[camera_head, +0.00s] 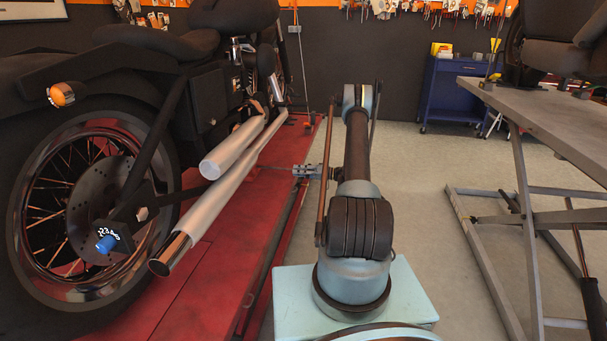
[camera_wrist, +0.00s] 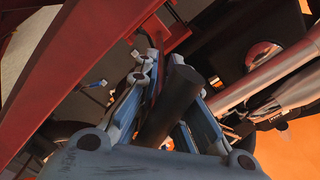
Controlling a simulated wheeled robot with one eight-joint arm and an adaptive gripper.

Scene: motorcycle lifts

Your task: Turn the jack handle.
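A dark cylinder (camera_wrist: 172,105), which looks like the grip of the jack handle, runs slantwise between the fingers of my gripper (camera_wrist: 164,58) in the wrist view. In the head view my gripper (camera_head: 296,171) is small and points left at the side of the red lift (camera_head: 205,255). No handle can be made out there. A red bracket (camera_wrist: 170,38) lies just beyond the fingertips in the wrist view.
A motorcycle with a chrome exhaust (camera_head: 205,205) stands on the red lift, close to my arm's left. A grey lift (camera_head: 540,110) with crossed legs stands at the right. A blue tool cart (camera_head: 450,90) is at the back wall. Open floor (camera_head: 430,170) lies between the lifts.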

